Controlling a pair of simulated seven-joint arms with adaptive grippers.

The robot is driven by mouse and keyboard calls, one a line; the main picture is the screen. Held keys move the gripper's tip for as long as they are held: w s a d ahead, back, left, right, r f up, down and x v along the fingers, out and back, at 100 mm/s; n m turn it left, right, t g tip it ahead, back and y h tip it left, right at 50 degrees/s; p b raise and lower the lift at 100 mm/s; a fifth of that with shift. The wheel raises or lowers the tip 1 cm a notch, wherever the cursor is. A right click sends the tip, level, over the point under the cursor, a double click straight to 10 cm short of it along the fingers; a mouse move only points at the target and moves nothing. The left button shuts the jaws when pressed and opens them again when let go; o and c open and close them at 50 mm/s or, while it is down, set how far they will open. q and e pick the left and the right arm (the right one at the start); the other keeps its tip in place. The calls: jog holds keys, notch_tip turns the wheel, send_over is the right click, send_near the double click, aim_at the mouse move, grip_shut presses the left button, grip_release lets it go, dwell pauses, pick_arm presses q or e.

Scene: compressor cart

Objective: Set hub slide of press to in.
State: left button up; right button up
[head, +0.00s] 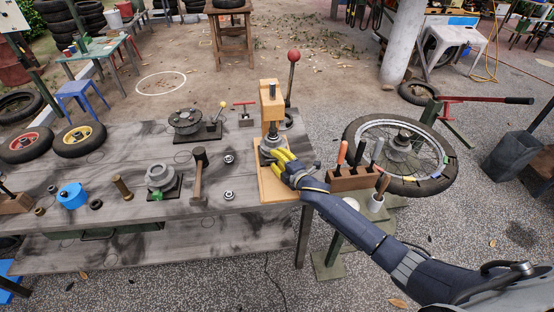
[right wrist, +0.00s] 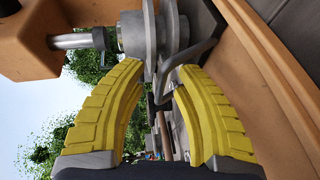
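The press (head: 270,105) is an orange upright frame on an orange base at the right end of the workbench. Its lever, with a red knob (head: 293,56), stands up. A grey metal hub (head: 270,145) sits low in the press, under the ram. In the right wrist view, the grey hub (right wrist: 131,35) with its disc-like flanges lies just past my fingertips, beside a dark plate. My right gripper (head: 283,158) has yellow fingers and is at the front of the press. In the wrist view its fingertips (right wrist: 163,74) are apart, with a gap between them. I cannot tell whether they touch the hub. My left gripper is not in view.

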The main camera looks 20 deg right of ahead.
jog(key=shift+v, duration=6)
jog(key=shift+f, duration=0.1)
jog(key=s+d+f+m+g+h, duration=0.2)
jog(key=s+d+m+g+h, duration=0.15)
jog(key=s, duration=0.75)
jog(key=s+d+f+m+g+h, duration=0.2)
jog(key=s+m, duration=0.3)
jog(key=s, duration=0.5)
jog(key=s+d+f+m+g+h, duration=0.2)
jog(key=s+m+g+h, duration=0.15)
jog(key=s, duration=0.75)
jog(key=s+a+f+m+g+y, duration=0.1)
jog(key=s+a+f+y, duration=0.15)
jog(key=f, duration=1.45)
jog(key=s+a+f+g+y, duration=0.1)
jog(key=s+a+f, duration=0.15)
jog(key=f, duration=1.45)
jog(key=s+f+m+g+y, duration=0.1)
jog(key=s+f+m+g, duration=0.1)
jog(key=s+f, duration=1.6)
jog(key=shift+s+m+g, duration=0.4)
jog(key=shift+s+m, duration=0.2)
jog(key=shift+s, duration=0.4)
